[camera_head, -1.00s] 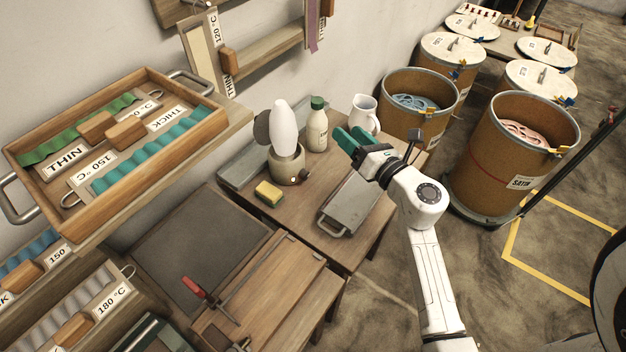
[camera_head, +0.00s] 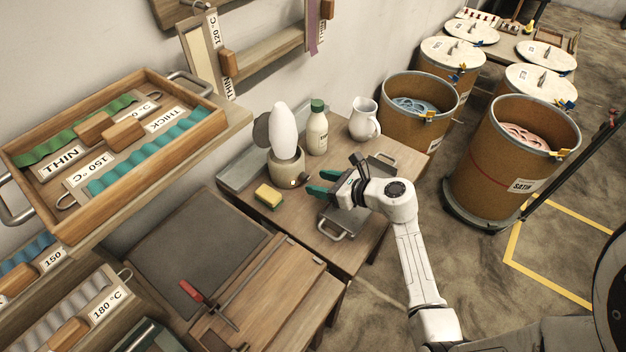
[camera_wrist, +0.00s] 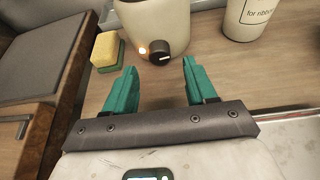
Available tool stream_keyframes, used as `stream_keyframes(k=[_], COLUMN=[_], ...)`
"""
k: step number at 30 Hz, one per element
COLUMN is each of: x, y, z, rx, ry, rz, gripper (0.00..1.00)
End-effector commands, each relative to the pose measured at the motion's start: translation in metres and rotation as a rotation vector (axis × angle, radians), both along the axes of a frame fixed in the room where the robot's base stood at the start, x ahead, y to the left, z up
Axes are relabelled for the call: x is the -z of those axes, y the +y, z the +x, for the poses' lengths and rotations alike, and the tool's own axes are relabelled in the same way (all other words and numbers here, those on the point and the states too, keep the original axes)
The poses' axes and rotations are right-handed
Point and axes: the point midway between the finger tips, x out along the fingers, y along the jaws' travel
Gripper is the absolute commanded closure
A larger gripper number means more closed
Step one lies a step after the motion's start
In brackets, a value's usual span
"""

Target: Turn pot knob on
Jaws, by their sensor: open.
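The pot (camera_head: 287,168) is a squat beige vessel on the wooden table, with a tall white rounded piece standing in it. In the wrist view the lower pot (camera_wrist: 158,18) shows a dark round knob (camera_wrist: 160,51) with a pale line mark. A small bright light (camera_wrist: 143,49) sits just left of the knob. My gripper (camera_head: 321,183) has green fingers and is just right of the pot, low over the table. In the wrist view my gripper (camera_wrist: 159,72) is open and empty, with the knob ahead between its fingertips, apart from them.
A yellow-green sponge (camera_head: 268,195) lies left of the pot. A bottle (camera_head: 317,130) with a green cap and a white jug (camera_head: 364,118) stand behind. A grey metal tray (camera_head: 352,222) lies under my gripper. Bare table shows before the pot.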

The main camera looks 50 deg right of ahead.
Motion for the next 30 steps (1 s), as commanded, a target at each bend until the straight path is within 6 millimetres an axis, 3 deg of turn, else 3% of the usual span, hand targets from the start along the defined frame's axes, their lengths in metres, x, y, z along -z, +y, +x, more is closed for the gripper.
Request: stream_keyframes(k=[7, 18, 30], x=[0.011, 0.012, 0.013], y=[0.002, 0.002, 0.002], z=[0.026, 0.030, 0.030], rx=[-0.001, 0.001, 0.001], ry=[0.000, 0.000, 0.000], rz=[-0.001, 0.000, 0.000], gripper=[0.44, 0.44, 0.82])
